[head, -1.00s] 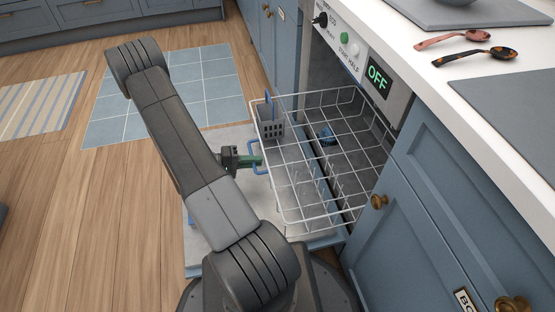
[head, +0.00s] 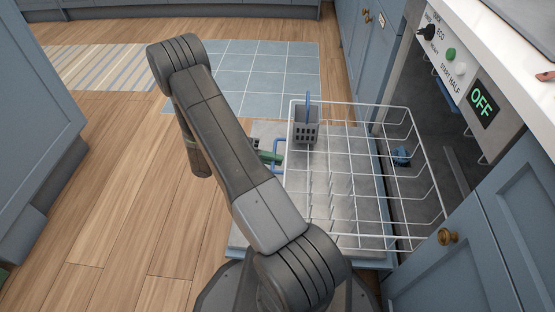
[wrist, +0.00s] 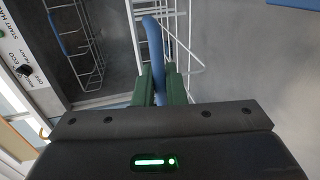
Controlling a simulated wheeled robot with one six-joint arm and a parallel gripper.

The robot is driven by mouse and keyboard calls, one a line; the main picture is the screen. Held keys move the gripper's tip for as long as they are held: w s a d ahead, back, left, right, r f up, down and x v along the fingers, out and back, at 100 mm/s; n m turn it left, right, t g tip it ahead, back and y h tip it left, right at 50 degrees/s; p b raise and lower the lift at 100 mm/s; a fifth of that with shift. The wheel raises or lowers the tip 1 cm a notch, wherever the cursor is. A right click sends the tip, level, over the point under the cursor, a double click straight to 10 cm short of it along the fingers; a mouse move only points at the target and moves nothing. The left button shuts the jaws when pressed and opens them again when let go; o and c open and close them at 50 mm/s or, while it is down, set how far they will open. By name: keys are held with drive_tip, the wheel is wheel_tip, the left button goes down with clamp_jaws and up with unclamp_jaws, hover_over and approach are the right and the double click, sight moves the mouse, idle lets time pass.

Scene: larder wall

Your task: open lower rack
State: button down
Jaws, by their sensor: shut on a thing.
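The lower rack (head: 333,237) is a white wire basket, pulled well out over the open dishwasher door (head: 374,262). A blue handle (head: 276,158) sits on its front, left side in the head view. My gripper (head: 268,156) is at this handle, partly hidden behind my arm. In the wrist view, the green fingers of my gripper (wrist: 160,88) are closed around the blue handle (wrist: 154,50). A grey cutlery basket (head: 306,128) with a blue upright item hangs in the rack's far front corner.
The control panel (head: 455,65) reads OFF. A blue cabinet with a brass knob (head: 447,236) stands at right. Wood floor (head: 120,200) is clear at left.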

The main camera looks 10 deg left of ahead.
drive_tip(key=c, duration=1.6)
unclamp_jaws()
drive_tip(key=shift+c, duration=0.2)
drive_tip(key=p+v, duration=0.3)
drive_tip(key=v, duration=1)
drive_tip(key=shift+a, duration=0.4)
drive_tip(key=shift+r, duration=0.1)
drive_tip(key=b+x, duration=0.3)
drive_tip(key=x, duration=1.1)
drive_tip(key=shift+d, duration=0.1)
